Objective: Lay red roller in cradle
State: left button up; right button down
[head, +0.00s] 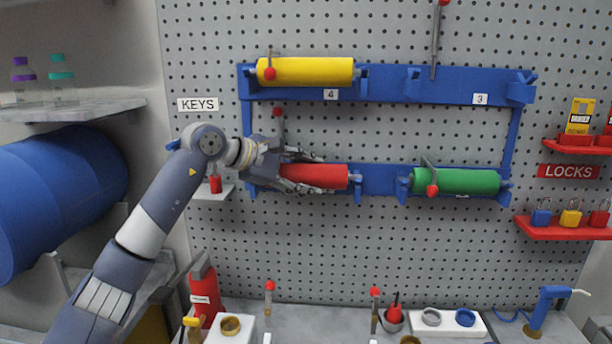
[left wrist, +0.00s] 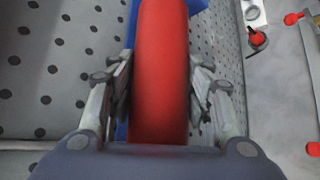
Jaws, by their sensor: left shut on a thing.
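The red roller (head: 318,175) lies level at the lower left cradle (head: 376,180) of the blue wall rack. My left gripper (head: 300,177) is shut on its left part. In the left wrist view, the red roller (left wrist: 160,75) runs between the two fingers of my left gripper (left wrist: 160,95). The roller's right end is beside the cradle's right bracket; I cannot tell whether it rests in it. The left bracket is mostly hidden behind my gripper. My right gripper is not in view.
A yellow roller (head: 310,72) sits in the upper left cradle and a green roller (head: 456,181) in the lower right one. The upper right cradle (head: 450,88) is empty. A shelf (head: 72,110) with bottles is at left.

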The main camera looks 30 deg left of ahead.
pick_arm(q)
jog(key=shift+f, duration=0.1)
jog(key=o, duration=1.1)
jog(key=shift+f, duration=0.1)
jog(key=shift+s, duration=0.1)
jog(key=v, duration=1.2)
